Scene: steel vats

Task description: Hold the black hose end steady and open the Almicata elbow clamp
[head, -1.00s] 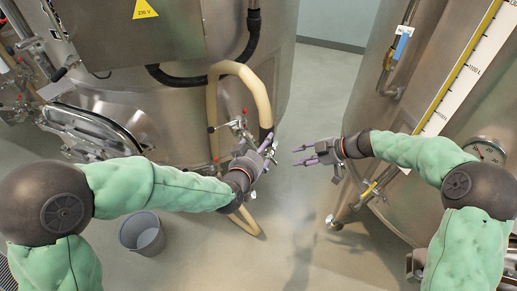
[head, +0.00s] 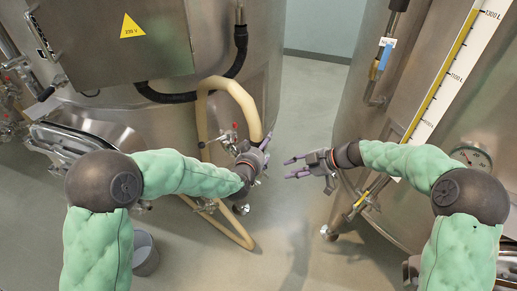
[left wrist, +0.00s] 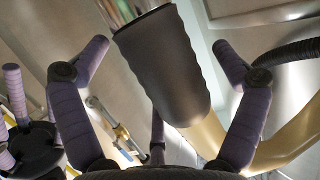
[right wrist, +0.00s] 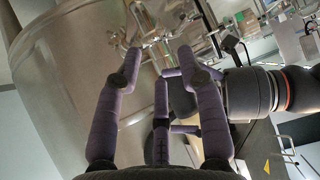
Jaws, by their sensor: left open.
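The black hose end (left wrist: 165,65), a ribbed dark sleeve, hangs tilted between the spread purple fingers of my left gripper (left wrist: 160,52). A bright metal pipe shows at its upper end. No finger is clearly closed on it. In the head view my left gripper (head: 265,149) is beside the lower end of the beige hose, hiding part of it. My right gripper (head: 292,167) is open and empty to the right, its fingers toward the left vat. Metal fittings (right wrist: 155,42) show beyond its fingers in the right wrist view. I cannot tell which is the elbow clamp.
A steel vat (head: 110,112) stands left and another (head: 440,150) right, with a floor gap between. The beige hose (head: 204,110) loops by the left vat. A red-handled valve (head: 205,144) is near my left gripper. A grey bucket (head: 147,254) is partly hidden.

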